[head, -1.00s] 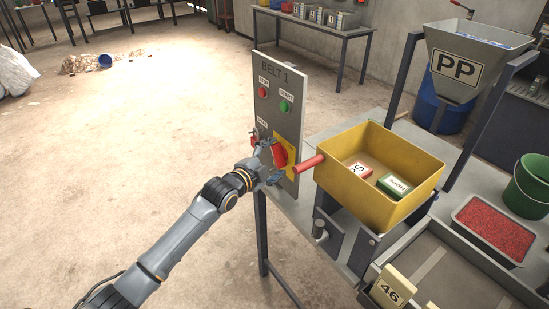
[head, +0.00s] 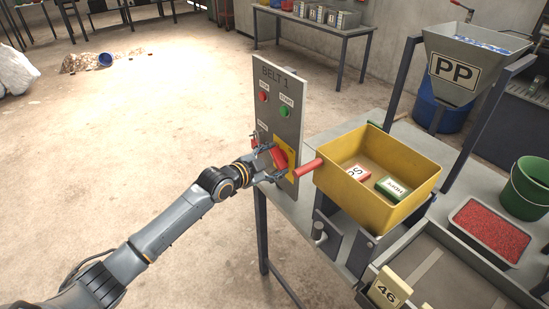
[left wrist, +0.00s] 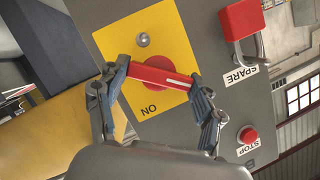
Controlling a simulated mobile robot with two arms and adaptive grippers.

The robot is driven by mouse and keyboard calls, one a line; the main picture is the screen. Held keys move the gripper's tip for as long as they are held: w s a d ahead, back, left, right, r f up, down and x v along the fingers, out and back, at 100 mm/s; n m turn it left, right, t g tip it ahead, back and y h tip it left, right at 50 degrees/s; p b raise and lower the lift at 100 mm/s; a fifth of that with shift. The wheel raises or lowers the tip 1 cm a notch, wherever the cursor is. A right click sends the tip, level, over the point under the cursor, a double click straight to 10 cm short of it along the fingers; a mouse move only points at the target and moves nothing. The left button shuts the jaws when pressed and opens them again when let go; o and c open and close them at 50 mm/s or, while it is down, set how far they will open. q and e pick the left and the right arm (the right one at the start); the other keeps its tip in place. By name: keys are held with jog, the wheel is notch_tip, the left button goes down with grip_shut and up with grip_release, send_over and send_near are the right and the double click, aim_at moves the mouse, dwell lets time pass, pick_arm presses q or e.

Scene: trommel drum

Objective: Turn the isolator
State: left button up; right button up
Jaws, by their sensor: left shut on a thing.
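The isolator is a red rotary handle (left wrist: 160,78) on a yellow plate (left wrist: 158,30), fixed to the grey BELT 1 panel (head: 271,76). In the left wrist view the plate carries a word that reads ON upside down, beside the knob. The handle bar lies nearly level in that view, slightly tilted. My left gripper (left wrist: 160,74) is shut on the bar, one finger at each end. In the head view the left gripper (head: 267,163) is at the panel's lower part and partly hides the isolator (head: 280,157). My right gripper is out of view.
A red padlock (left wrist: 241,28) hangs by the SPARE label, near the red STOP button (left wrist: 248,135). A green START button (head: 284,111) is above the isolator. A yellow bin (head: 417,185) with a red-gripped bar (head: 308,166) stands close right of the panel.

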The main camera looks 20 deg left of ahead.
pick_arm(q)
jog(key=shift+a+n+g+b, duration=0.1)
jog(key=shift+n+g+b, duration=0.2)
jog(key=shift+n, duration=0.4)
jog(key=shift+w+f+n+g+h+b, duration=0.1)
jog(key=shift+n+g+h+b, duration=0.3)
jog(key=shift+n+b, duration=0.25)
jog(key=n+g+h+b, duration=0.1)
jog(key=n+b, duration=0.1)
jog(key=shift+b, duration=0.35)
jog(key=shift+n+h+b, duration=0.3)
jog(key=shift+n, duration=0.05)
jog(key=o, duration=1.2)
jog(key=shift+c, duration=0.2)
